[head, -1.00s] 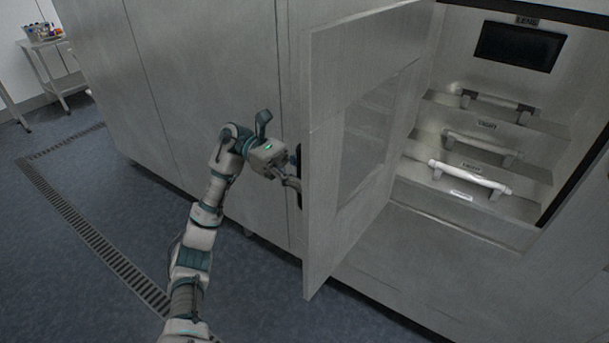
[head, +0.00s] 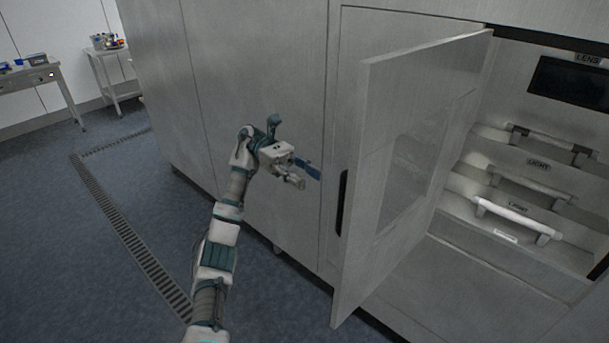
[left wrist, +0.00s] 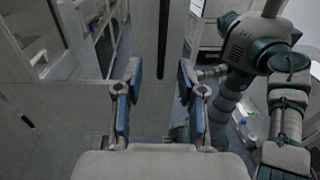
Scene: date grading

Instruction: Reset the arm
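My left gripper (head: 303,174) is in front of the grey cabinet, to the left of the open door. The left wrist view (left wrist: 158,95) shows its two blue-padded fingers wide apart with nothing between them. The cabinet door (head: 375,150) stands swung open, with a window in it and a dark handle (head: 343,203) near its hinge-free left side. The gripper is apart from the handle. My right gripper cannot be made out in either view.
The open cabinet shows stepped shelves with light bars (head: 515,217) and a dark panel (head: 570,84). A metal table (head: 30,80) and a small cart (head: 112,70) stand at the far left. A floor drain (head: 130,235) runs along open floor left of my arm.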

